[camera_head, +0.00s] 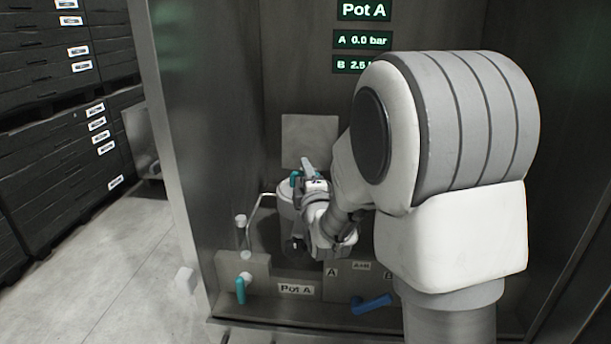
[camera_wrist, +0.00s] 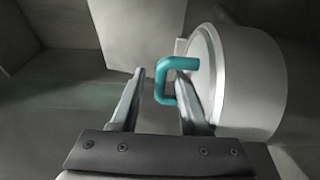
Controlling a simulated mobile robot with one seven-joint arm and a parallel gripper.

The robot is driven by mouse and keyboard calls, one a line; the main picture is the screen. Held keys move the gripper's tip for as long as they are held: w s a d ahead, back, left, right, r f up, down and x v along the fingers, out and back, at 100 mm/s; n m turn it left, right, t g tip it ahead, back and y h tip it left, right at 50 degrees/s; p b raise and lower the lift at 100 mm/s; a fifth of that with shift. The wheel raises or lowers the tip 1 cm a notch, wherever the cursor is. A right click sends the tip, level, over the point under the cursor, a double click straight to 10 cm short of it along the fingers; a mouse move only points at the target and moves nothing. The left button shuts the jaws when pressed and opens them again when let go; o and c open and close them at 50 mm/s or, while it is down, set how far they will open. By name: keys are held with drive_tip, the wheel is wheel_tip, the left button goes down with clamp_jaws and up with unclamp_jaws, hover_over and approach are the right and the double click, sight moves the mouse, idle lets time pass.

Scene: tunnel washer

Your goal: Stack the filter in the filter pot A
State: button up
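In the wrist view a grey metal cylinder (camera_wrist: 252,85) lies at the right, with a flat round face on its left. A teal U-shaped handle (camera_wrist: 163,72) sticks out from that face. My gripper (camera_wrist: 161,80) is open, with the handle between its two fingers near the tips. The right finger overlaps the handle and face; contact cannot be told. In the head view filter pot A (camera_head: 288,208) stands in the cabinet, partly hidden behind my gripper (camera_head: 307,178). No separate filter can be made out.
A teal valve lever (camera_head: 240,290) hangs left of the "Pot A" label (camera_head: 296,289). A blue lever (camera_head: 371,304) sits right of it. A bent pipe (camera_head: 256,215) runs beside the pot. The screen reads A 0.0 bar (camera_head: 362,40). Black crates (camera_head: 60,150) stand at left.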

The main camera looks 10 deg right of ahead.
drive_tip(key=shift+r+p, duration=0.45)
drive_tip(key=shift+p, duration=0.2)
drive_tip(key=s+b, duration=0.6)
drive_tip(key=s, duration=0.6)
drive_tip(key=shift+a+f+b, duration=0.2)
drive_tip(key=shift+f+b, duration=0.05)
drive_tip(key=shift+b, duration=0.15)
drive_tip(key=shift+r, duration=0.1)
